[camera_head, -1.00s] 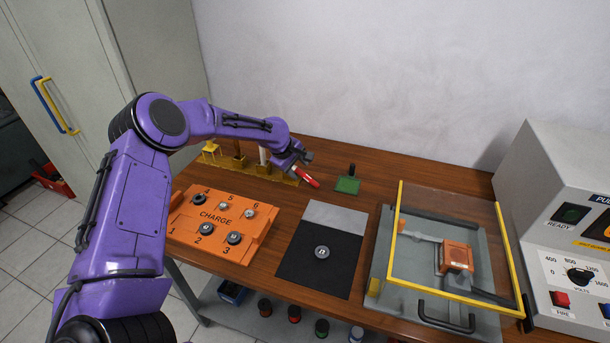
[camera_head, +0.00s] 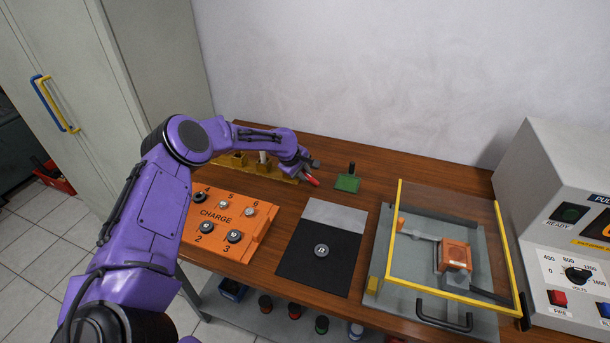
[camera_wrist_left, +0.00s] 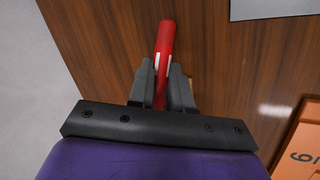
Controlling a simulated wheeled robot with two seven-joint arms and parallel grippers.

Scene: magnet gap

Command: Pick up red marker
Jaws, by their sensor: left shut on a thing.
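The red marker (camera_head: 313,182) shows at the tip of my left gripper (camera_head: 308,172) in the head view, near the back of the wooden table. In the left wrist view the red marker (camera_wrist_left: 166,42) stands out between the two grey fingers of my left gripper (camera_wrist_left: 161,82), which are shut on it. Its far end points away over the bare wood; its near end is hidden between the fingers. I cannot tell from these frames how far it is above the table. My right gripper is not in view.
The orange CHARGE board (camera_head: 232,218), a black and grey mat (camera_head: 315,262) and a yellow-framed clear cover (camera_head: 452,309) lie nearer. A grey console (camera_head: 562,215) stands at right.

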